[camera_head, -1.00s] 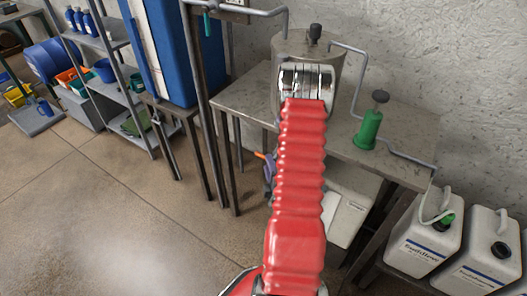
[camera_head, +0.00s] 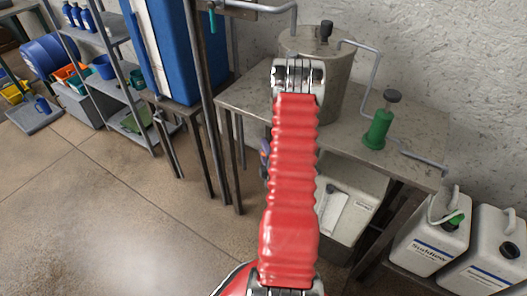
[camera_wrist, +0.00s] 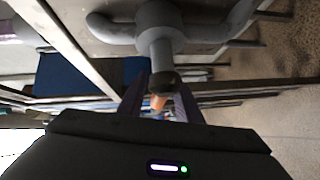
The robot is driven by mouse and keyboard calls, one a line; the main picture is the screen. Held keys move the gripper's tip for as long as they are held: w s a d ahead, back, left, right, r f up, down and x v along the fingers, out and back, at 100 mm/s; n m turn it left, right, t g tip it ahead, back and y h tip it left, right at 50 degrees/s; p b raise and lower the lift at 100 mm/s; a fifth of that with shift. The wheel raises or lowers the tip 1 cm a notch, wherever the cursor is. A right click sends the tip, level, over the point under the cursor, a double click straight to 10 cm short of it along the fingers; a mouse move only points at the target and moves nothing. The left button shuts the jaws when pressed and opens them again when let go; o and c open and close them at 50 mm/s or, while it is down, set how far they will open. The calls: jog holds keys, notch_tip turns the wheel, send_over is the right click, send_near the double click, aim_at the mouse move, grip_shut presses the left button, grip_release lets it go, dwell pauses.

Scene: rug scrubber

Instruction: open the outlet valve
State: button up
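In the wrist view a grey pipe fitting (camera_wrist: 157,22) hangs at the top centre, with a stem pointing toward me. The stem ends in a dark collar and a small orange piece (camera_wrist: 158,102), which looks like the outlet valve's handle. My gripper (camera_wrist: 158,108) has its two purple fingers apart, one on each side of the orange piece. I see no clear contact. In the head view only a sliver of my gripper (camera_head: 264,148) shows left of my red arm, in front of the table; the valve is hidden there.
The metal table (camera_head: 238,98) carries a steel tank (camera_head: 335,75) and a green hand pump (camera_head: 378,130) with bent pipes. White canisters (camera_head: 432,235) stand at the right. A shelf (camera_head: 97,45) and a blue cabinet (camera_head: 165,50) stand at the left. The front left floor is clear.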

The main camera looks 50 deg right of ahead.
jog(key=shift+s+d, duration=0.1)
jog(key=shift+c, duration=0.8)
jog(key=shift+s, duration=0.1)
grip_shut()
